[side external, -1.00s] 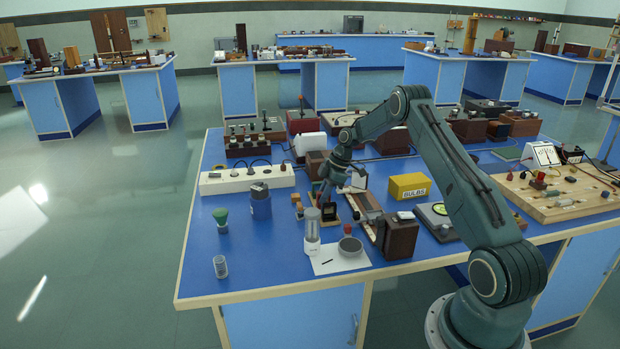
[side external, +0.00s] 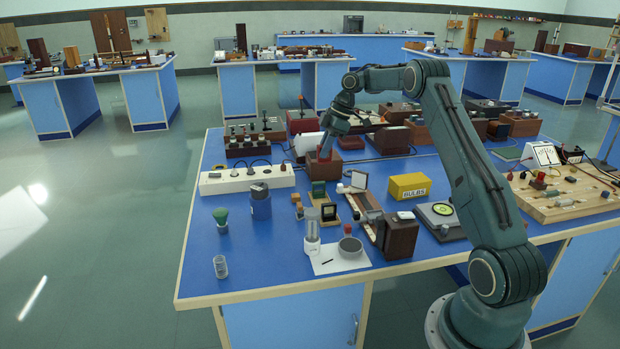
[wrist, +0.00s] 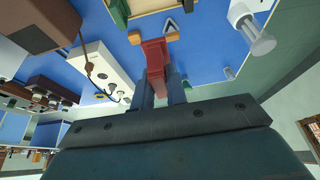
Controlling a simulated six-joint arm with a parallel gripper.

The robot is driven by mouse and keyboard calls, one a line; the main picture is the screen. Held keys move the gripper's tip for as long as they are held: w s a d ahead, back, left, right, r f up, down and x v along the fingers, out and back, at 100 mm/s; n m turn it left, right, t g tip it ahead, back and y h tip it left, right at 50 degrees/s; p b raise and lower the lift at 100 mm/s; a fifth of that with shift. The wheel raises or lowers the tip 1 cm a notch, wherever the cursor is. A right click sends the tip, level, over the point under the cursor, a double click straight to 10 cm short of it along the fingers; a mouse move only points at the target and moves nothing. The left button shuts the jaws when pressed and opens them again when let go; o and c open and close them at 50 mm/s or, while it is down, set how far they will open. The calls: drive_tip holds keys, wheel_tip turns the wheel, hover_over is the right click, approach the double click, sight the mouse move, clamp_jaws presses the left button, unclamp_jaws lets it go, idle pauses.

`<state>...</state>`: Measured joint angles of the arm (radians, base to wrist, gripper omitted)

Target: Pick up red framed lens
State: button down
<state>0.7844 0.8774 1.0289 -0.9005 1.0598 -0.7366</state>
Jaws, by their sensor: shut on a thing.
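My gripper (side external: 321,152) is raised above the blue bench, in front of a brown box. In the wrist view its two blue-grey fingers (wrist: 163,88) are shut on the red framed lens (wrist: 156,58). The lens shows as a red block-like frame between the fingertips and sticking out past them. Its glass cannot be made out.
Below are a green piece (side external: 318,189), a black-framed piece (side external: 329,212) and a wooden rail (side external: 362,203). A clear cylinder (side external: 312,232) stands in front. A yellow BULBS box (side external: 409,186) is at right. The bench's front left is mostly clear.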

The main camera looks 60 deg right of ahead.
sight(321, 145)
drive_tip(key=shift+r, duration=1.8)
